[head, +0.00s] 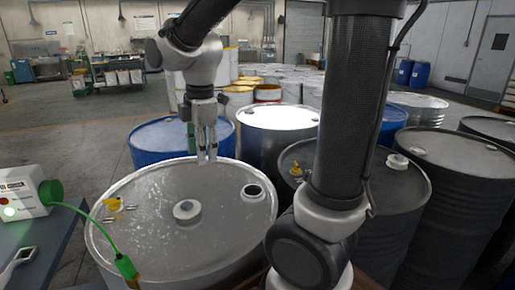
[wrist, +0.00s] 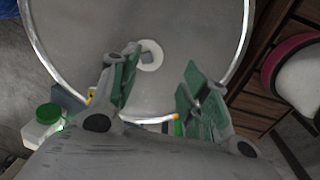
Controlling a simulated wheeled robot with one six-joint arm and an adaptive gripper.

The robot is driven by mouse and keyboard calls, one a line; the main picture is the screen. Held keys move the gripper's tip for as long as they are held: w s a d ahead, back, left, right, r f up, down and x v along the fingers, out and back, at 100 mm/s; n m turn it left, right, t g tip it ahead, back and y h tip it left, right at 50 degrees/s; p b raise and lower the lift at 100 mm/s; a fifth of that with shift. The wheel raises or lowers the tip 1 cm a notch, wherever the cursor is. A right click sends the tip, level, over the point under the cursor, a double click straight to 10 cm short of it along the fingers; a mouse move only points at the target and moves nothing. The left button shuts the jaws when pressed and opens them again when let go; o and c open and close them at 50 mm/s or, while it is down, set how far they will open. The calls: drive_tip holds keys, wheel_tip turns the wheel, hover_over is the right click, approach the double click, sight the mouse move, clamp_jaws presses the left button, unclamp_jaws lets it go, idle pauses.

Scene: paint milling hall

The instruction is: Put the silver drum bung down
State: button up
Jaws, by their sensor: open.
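The silver drum bung (head: 187,210), a pale round disc with a darker raised middle, rests near the centre of the grey drum lid (head: 215,228). It also shows on the lid in the wrist view (wrist: 151,55), by the tip of the left finger. My gripper (head: 207,161) points down over the back part of this lid, above and behind the bung in the head view. Its fingers are apart with nothing between them, as the wrist view (wrist: 160,62) also shows. An open dark bung hole (head: 252,192) with a pale rim is at the lid's right side.
A yellow fitting (head: 113,204) sits at the lid's left edge. A green cable with a clamp (head: 126,267) runs from a white box (head: 25,192) to the drum's front left. A blue drum (head: 160,140) and several other drums crowd behind and right. The lid's middle is mostly clear.

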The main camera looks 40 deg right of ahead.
drive_tip(key=s+d+r+m+t, duration=0.1)
drive_tip(key=s+d+r+m, duration=0.1)
drive_tip(key=s+d+m, duration=0.3)
drive_tip(key=s+d+r+m+t, duration=0.1)
drive_tip(key=s+d+m, duration=0.3)
drive_tip(key=s+m, duration=0.6)
drive_tip(key=shift+d+r+m+t, duration=0.35)
drive_tip(key=shift+m+t, duration=0.25)
drive_tip(key=shift+m, duration=0.6)
